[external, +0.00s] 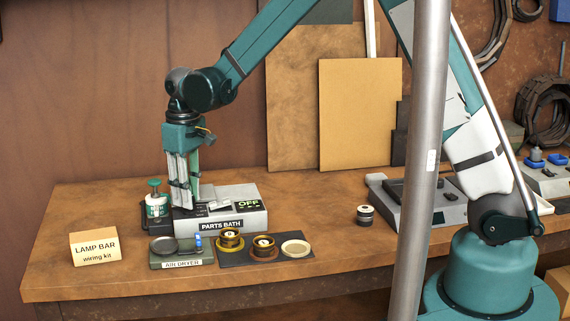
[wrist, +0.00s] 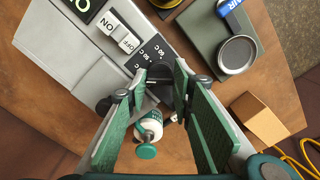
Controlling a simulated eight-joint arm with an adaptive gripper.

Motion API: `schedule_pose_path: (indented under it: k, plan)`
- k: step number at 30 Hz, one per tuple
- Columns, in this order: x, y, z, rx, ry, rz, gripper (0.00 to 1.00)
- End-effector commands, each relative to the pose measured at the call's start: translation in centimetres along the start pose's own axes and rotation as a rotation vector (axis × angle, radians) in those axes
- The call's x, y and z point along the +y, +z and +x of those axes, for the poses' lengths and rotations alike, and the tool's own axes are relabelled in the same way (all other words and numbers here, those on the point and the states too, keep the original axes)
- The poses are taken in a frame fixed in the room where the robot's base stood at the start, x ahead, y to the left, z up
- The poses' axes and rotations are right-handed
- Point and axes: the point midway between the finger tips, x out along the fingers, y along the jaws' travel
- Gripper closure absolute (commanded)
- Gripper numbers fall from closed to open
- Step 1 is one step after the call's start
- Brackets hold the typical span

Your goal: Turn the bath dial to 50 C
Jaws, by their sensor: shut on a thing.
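The parts bath (external: 237,219) is a pale grey box at the left of the bench, with a display reading OFF (external: 249,205). In the wrist view its white ON/OFF rocker switch (wrist: 118,33) lies beside the black dial panel (wrist: 148,52), whose temperature marks are small and turned. The dark dial (wrist: 160,88) is at the panel's near edge, partly hidden by the fingers. My gripper (external: 182,203) points down over the bath's left end. In the wrist view my gripper (wrist: 167,82) is shut on the dial. I cannot tell the dial's setting.
A green-topped bottle (external: 156,205) stands close left of my gripper. A grey pole (external: 420,150) crosses the external view.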

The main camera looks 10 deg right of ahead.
Motion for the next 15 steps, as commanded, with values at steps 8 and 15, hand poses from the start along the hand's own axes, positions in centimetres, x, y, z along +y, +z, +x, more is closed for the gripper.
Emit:
schedule_pose_path:
  k: [8, 15]
  plan:
    - [0.01, -0.06, 0.15, 0.001, 0.000, 0.260, 0.88]
    - [0.01, -0.04, 0.10, 0.001, 0.000, 0.487, 0.88]
